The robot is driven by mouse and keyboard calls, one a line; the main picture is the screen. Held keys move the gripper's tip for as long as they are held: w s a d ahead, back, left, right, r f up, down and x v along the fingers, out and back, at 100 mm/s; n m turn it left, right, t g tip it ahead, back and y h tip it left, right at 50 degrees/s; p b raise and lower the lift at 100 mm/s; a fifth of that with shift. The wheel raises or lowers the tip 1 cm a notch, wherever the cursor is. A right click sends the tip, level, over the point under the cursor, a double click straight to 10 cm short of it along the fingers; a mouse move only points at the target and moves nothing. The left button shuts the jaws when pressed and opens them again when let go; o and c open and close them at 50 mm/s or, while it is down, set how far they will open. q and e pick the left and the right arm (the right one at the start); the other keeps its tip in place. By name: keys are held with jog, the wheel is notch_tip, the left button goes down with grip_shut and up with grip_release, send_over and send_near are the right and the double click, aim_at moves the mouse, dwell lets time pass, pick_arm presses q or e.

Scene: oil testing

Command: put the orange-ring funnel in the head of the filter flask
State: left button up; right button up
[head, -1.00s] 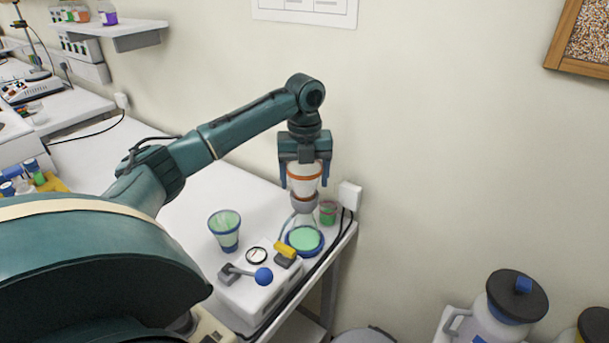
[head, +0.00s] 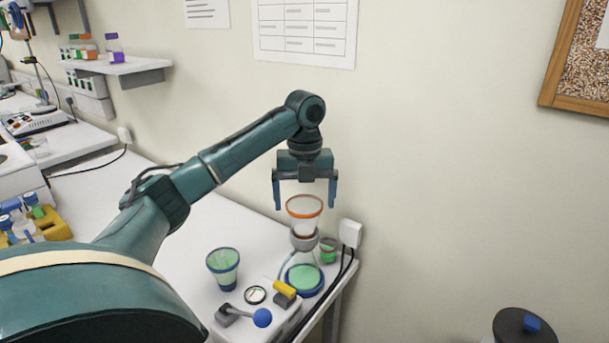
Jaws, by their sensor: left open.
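The orange-ring funnel (head: 304,213) stands upright in the grey head (head: 304,239) of the filter flask. The filter flask (head: 303,278) is clear with a blue base and green contents, and stands near the right end of the white bench. My left gripper (head: 305,202) is open above and around the funnel's rim. Its two blue fingers are spread to either side, apart from the funnel. The funnel's stem is hidden inside the flask head. My right gripper is not in view.
A pump box with a blue-knobbed lever (head: 262,318) and gauge is in front. Cables run along the bench's right edge.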

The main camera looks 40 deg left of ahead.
pick_arm(q)
notch_tip(320, 180, up, 8)
jog(key=shift+f+p, duration=0.15)
jog(key=shift+p, duration=0.15)
dwell(0.6)
